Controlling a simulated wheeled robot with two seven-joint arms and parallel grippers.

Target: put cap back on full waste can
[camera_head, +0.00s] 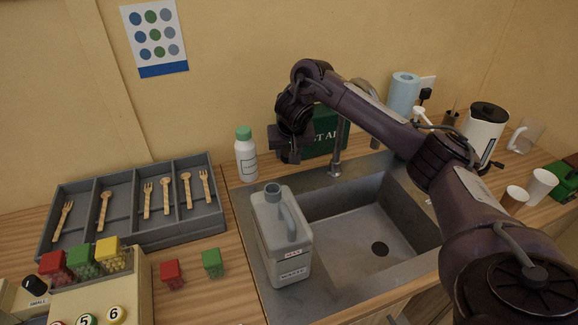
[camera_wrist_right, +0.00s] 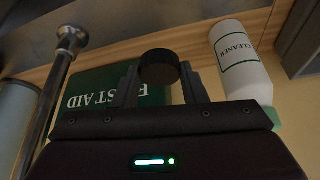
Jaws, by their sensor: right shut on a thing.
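The waste can (camera_head: 268,240) is a grey jug with a side handle and a label reading WASTE. It stands upright at the left edge of the sink, and its neck (camera_head: 272,189) is uncapped. My right gripper (camera_head: 289,154) is above and behind the can, in front of the green first aid box. In the right wrist view it is shut on a round black cap (camera_wrist_right: 160,68), held between its two fingertips. The cap is apart from the can and cannot be made out in the head view. My left gripper is not in view.
A white cleaner bottle (camera_head: 246,155) with a green lid stands left of my right gripper. The first aid box (camera_head: 324,135) and the tap (camera_head: 336,160) are behind the sink (camera_head: 405,225). A cutlery tray (camera_head: 130,238) lies at left. The sink basin is empty.

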